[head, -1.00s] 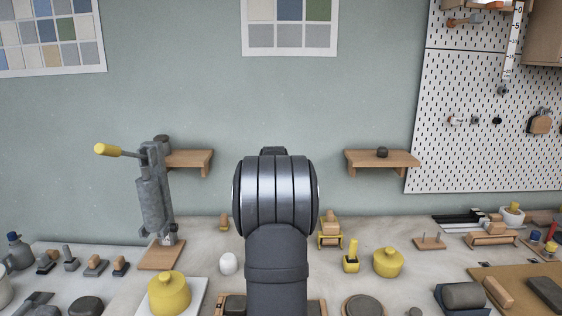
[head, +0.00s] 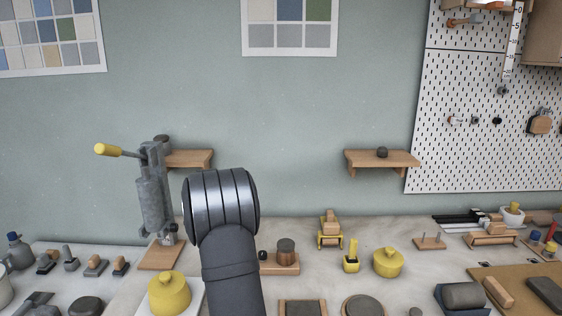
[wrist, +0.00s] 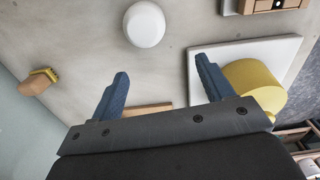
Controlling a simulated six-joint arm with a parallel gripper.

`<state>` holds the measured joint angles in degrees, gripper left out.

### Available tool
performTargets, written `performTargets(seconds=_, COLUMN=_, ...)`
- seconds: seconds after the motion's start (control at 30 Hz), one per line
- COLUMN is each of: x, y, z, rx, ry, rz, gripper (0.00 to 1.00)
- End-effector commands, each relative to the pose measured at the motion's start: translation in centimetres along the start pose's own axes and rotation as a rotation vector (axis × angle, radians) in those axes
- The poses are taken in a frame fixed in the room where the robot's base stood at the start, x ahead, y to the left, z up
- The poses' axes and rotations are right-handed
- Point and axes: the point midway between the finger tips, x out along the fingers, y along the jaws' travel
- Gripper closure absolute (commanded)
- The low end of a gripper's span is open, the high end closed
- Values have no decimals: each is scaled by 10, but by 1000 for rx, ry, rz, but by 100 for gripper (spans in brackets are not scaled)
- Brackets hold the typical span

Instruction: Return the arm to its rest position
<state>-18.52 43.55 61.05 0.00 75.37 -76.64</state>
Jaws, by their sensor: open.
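My gripper (wrist: 161,66) shows in the wrist view with its two blue fingers spread wide and nothing between them but bare worktop. A white rounded object (wrist: 144,24) lies beyond the fingertips. A yellow lidded pot (wrist: 258,84) on a white slab (wrist: 240,48) is by the right finger, partly hidden by it. In the head view my arm rises from the bottom edge, left of centre, its dark elbow in front of the wall. The gripper itself is hidden in that view.
A lever press (head: 152,195) stands left of my arm. A wooden block with a dark cylinder (head: 286,253) is close on its right. A yellow pot (head: 388,263) and several tools are further right. Two wooden shelves, one at the right (head: 383,160), are on the wall.

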Motion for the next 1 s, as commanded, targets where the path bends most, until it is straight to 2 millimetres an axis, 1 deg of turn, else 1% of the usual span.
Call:
performTargets(seconds=0.03, x=6, y=2, z=-9, rx=-4, ry=0, rz=-1, gripper=27)
performTargets(seconds=0.2, x=18, y=6, z=-29, rx=-2, ry=0, rz=-1, gripper=27)
performTargets(seconds=0.4, x=25, y=9, z=-41, rx=0, ry=0, rz=0, gripper=27)
performTargets(seconds=0.8, x=25, y=9, z=-41, rx=1, ry=0, rz=0, gripper=27)
performTargets(seconds=0.87, x=24, y=9, z=-38, rx=1, ry=0, rz=0, gripper=27)
performTargets(seconds=1.0, x=16, y=6, z=-25, rx=2, ry=0, rz=1, gripper=27)
